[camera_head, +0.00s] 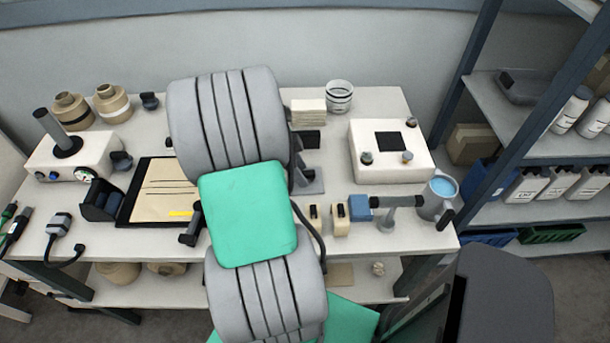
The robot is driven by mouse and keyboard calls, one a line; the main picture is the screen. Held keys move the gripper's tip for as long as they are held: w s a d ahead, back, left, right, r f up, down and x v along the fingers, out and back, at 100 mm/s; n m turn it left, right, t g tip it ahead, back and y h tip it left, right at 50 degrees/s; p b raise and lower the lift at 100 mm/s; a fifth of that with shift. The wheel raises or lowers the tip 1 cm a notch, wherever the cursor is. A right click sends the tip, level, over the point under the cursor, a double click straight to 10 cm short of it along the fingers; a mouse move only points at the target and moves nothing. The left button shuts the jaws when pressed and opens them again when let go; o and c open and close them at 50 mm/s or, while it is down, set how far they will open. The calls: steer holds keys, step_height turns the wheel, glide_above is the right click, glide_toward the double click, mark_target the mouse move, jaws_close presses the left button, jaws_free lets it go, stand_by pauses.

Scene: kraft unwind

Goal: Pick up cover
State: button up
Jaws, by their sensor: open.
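I cannot tell for sure which object is the cover. My arm's grey ribbed and green links rise through the middle of the view and hide the centre of the bench. I cannot make out my gripper or its fingertips.
A shelf rack (540,150) with bottles stands right.

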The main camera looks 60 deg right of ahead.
jaws_close()
stand_by(0.4)
